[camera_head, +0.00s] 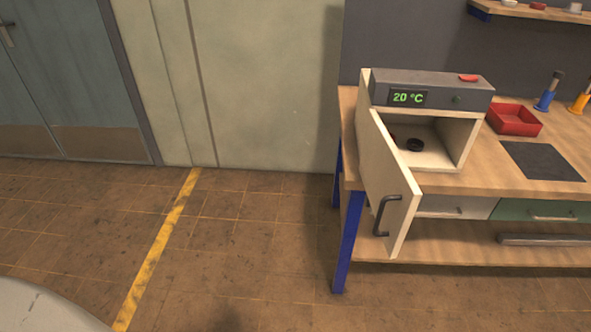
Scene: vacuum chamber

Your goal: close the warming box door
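The warming box (467,133) stands on the left end of the workbench, a pale box with a dark grey top that bears a display reading 20 °C. Its door (389,178) is hinged on the left side and stands open, swung out toward me past the bench's front edge. A dark curved handle (386,214) is on the door's outer face, near its free edge. Inside the box lies a small black round thing (414,145), with a reddish thing partly hidden behind the door. Neither of my grippers is in view.
The workbench (476,182) has blue legs, drawers and a lower shelf. A red tray (514,120), a dark mat (541,161) and blue and yellow tools stand right of the box. The floor (245,240) left of the bench is clear, with a yellow line.

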